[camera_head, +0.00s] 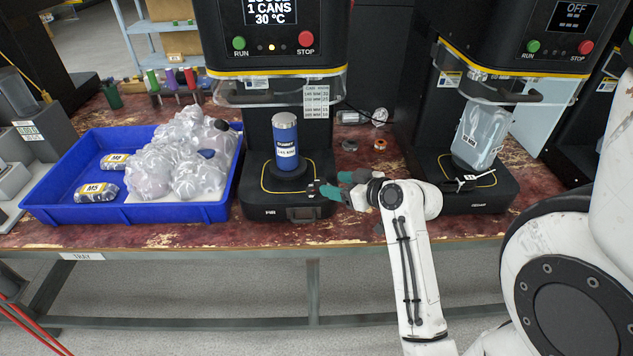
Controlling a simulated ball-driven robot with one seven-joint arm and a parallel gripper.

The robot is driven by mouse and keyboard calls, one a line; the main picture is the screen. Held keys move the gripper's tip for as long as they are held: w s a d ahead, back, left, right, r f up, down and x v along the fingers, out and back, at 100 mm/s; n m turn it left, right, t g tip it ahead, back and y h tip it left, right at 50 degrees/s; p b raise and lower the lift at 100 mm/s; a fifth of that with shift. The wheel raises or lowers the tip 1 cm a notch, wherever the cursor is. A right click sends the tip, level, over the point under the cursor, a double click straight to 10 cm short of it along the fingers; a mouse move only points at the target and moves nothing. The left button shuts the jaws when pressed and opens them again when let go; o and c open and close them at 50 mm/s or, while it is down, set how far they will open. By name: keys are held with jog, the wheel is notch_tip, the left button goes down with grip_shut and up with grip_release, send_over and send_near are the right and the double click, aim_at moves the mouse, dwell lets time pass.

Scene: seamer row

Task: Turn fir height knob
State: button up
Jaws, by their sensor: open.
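The fir machine (271,229) is the black seamer in the middle, with a small label that seems to read FIR on its base front. A blue can (286,151) with a silver lid stands upright on its round pad, marked 140 MM. My gripper (326,186) comes in from the right with teal fingers open, at the right side of this base. A small dark part with a reddish spot shows by the fingertips. It may be the height knob, but it is partly hidden and I cannot tell whether the fingers touch it.
A small height chart (316,101) hangs on the machine. A blue tray (133,212) with bagged items is at left. A second seamer (468,194) holding a clear container stands at right, behind my arm. Small rings (380,145) lie between the machines. The bench front edge is clear.

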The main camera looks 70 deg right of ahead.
aim_at(321, 181)
jog(key=x, duration=0.6)
jog(key=shift+w+d+f, duration=0.1)
jog(key=shift+w+f, duration=0.1)
jog(key=shift+w, duration=0.05)
jog(key=shift+c, duration=0.2)
jog(key=c, duration=0.9)
